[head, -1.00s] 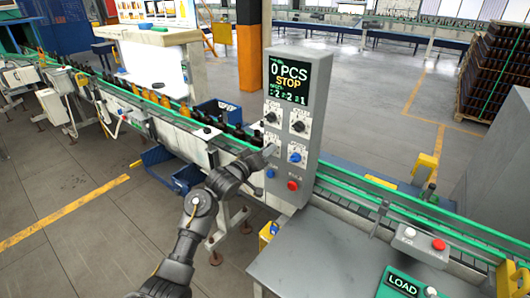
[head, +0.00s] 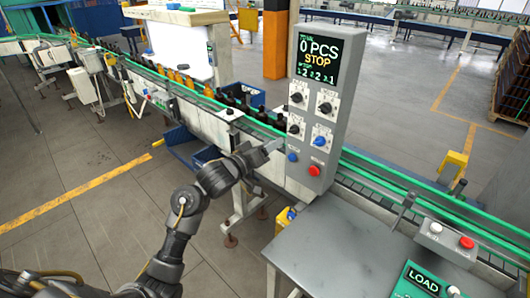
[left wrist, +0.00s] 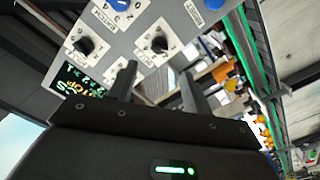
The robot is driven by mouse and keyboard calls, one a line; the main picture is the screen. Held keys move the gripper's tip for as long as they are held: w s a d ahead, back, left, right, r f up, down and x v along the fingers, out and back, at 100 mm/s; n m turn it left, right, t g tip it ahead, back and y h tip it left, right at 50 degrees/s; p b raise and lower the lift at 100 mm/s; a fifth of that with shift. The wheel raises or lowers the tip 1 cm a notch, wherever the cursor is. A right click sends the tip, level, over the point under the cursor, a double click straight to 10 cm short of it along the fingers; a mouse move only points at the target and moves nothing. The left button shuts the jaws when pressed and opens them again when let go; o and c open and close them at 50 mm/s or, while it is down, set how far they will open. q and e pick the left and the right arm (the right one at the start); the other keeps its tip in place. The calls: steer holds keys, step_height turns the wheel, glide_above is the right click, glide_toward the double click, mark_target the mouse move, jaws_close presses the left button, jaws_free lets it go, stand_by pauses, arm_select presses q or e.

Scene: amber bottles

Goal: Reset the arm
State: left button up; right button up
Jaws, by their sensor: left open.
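The grey control panel (head: 318,100) stands upright at the conveyor, its screen (head: 318,58) reading "0 PCS" and "STOP". Below the screen are several black and blue knobs, a blue button (head: 292,157) and a red button (head: 314,170). My left gripper (head: 268,150) is just left of the panel's lower part, with its arm reaching in from the lower left. In the left wrist view, its two fingers (left wrist: 158,88) are apart with nothing between them. The panel face with black knobs (left wrist: 155,42) shows beyond them. My right gripper is not in view.
A green-railed conveyor (head: 140,68) carries amber and dark bottles (head: 180,78) behind the gripper. A grey metal table (head: 345,250) is at the lower right, with a LOAD box (head: 425,283). Blue bins (head: 205,157) sit under the conveyor. Open floor lies at left.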

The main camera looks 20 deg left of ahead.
arm_select(q)
steer(key=shift+v, duration=0.85)
